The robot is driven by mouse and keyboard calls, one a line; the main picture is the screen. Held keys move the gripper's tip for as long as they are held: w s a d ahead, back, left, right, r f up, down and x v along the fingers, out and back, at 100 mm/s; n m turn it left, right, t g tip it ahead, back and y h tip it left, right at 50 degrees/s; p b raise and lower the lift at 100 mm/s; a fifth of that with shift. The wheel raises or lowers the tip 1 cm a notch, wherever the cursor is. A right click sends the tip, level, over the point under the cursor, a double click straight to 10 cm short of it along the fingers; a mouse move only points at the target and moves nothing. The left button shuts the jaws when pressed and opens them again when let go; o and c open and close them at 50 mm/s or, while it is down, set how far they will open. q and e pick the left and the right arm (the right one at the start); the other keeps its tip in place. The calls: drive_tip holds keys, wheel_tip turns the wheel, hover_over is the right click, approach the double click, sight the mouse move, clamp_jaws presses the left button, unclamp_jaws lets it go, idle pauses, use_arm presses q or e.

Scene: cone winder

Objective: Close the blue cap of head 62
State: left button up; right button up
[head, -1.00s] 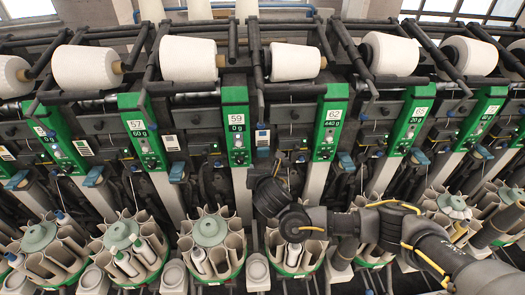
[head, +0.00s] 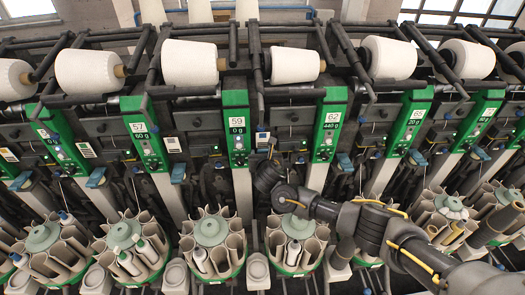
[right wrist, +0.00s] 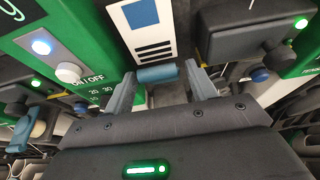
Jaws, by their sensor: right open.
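Head 62 has a green panel (head: 328,128) marked 62 and 440 g. In the head view, my right gripper (head: 270,154) is at the machine face between panels 59 and 62, below the striped label (head: 262,138), and hides the cap there. My left gripper is not in view.
The panel of head 59 (head: 237,128) stands close to the left of my right gripper. A panel with a white ON/OFF knob (right wrist: 68,72) is left of the fingers. A dark box (right wrist: 248,32) with a green light is at the right. A round bobbin magazine (head: 298,228) stands below.

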drive_tip(key=shift+x, duration=0.85)
drive_tip(key=shift+c, duration=0.3)
drive_tip(key=c, duration=1)
drive_tip(key=s+f+t+b, duration=0.1)
drive_tip(key=t+b, duration=0.1)
drive_tip(key=s+f+t+b, duration=0.1)
drive_tip(key=t+b, duration=0.1)
drive_tip(key=b, duration=0.1)
drive_tip(key=shift+s+f, duration=0.15)
drive_tip(key=shift+f, duration=0.2)
drive_tip(key=t+b, duration=0.2)
drive_tip(key=shift+s+f+b, duration=0.3)
drive_tip(key=shift+f, duration=0.05)
drive_tip(key=shift+s+t+b, duration=0.15)
drive_tip(key=shift+t+b, duration=0.35)
